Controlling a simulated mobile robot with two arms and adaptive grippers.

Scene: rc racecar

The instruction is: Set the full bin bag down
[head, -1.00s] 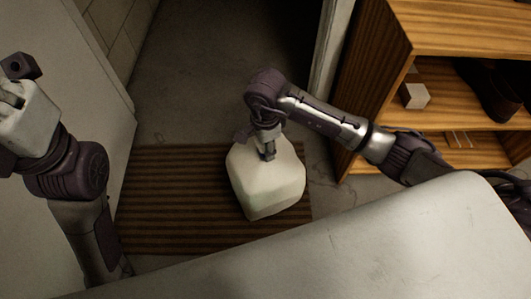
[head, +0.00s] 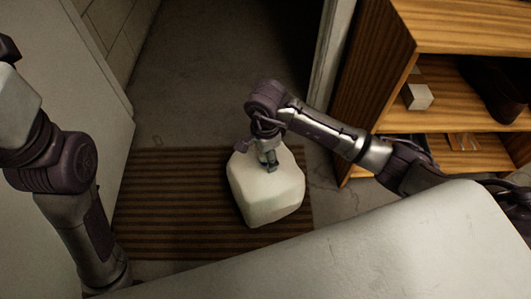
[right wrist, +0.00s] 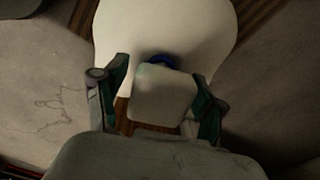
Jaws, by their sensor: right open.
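The full bin bag (head: 265,195) is a pale, bulky sack. It appears to rest on the brown striped mat (head: 165,200). My right gripper (head: 268,166) is at the top of the bag. In the right wrist view, its two fingers (right wrist: 160,98) are open and apart, one on either side of the bag's pale top piece (right wrist: 162,95). A dark blue band (right wrist: 160,61) shows beyond that piece. I cannot tell whether either finger touches it. My left arm is at the left edge, and its gripper is out of the picture.
A wooden shelf unit (head: 455,30) stands at the right, with dark shoes (head: 495,90) and a small pale box (head: 417,96) on it. A pale door (head: 70,100) is at the left. Bare floor (head: 225,70) lies beyond the mat.

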